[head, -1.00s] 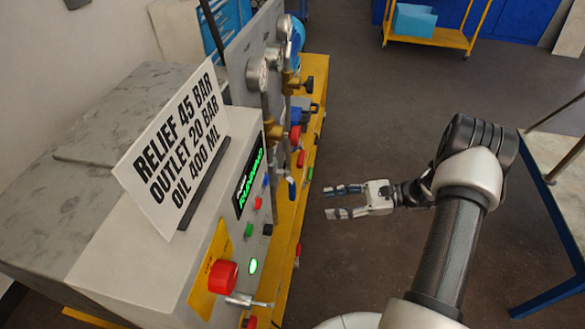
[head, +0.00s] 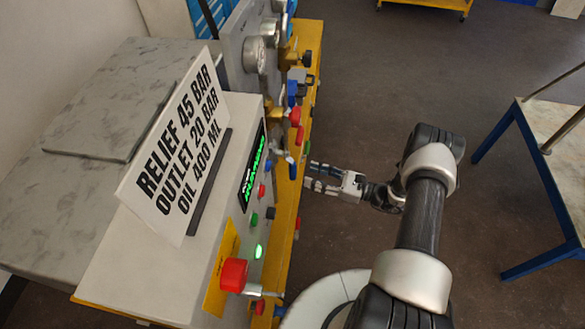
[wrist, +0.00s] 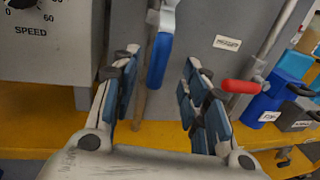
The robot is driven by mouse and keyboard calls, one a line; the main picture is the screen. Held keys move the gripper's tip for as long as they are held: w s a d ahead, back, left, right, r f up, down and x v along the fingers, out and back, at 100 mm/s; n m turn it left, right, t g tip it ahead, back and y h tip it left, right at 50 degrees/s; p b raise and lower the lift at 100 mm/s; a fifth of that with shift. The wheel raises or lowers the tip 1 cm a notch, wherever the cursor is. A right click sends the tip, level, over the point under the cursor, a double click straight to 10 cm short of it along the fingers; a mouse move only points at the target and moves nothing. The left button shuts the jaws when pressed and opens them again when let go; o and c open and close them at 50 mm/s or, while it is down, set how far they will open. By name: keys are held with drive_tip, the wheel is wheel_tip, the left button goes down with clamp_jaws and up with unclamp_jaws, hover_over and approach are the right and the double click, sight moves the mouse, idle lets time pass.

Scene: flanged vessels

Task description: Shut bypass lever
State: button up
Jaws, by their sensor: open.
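My gripper (head: 312,177) is open and empty, its fingers pointing left at the yellow-framed unit. In the wrist view my gripper (wrist: 160,80) has its fingers spread on either side of a blue lever handle (wrist: 157,62). This lever hangs straight down from a metal valve body, and I see no contact. It also shows in the head view as a blue handle (head: 292,168) just beyond the fingertips. A red lever (wrist: 239,87) sticks out sideways to the right of the fingers. A small white label (wrist: 227,43) on the panel is too blurred to read, so I cannot tell which lever is the bypass.
A grey box with a SPEED dial (wrist: 35,15) stands at the left in the wrist view. A control box with a red button (head: 233,275) and a sign (head: 178,145) is at the left in the head view. A table (head: 545,150) stands at the right.

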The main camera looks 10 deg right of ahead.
sight(292, 169)
drive_tip(key=x, duration=0.8)
drive_tip(key=shift+d, duration=0.1)
clamp_jaws()
idle(0.5)
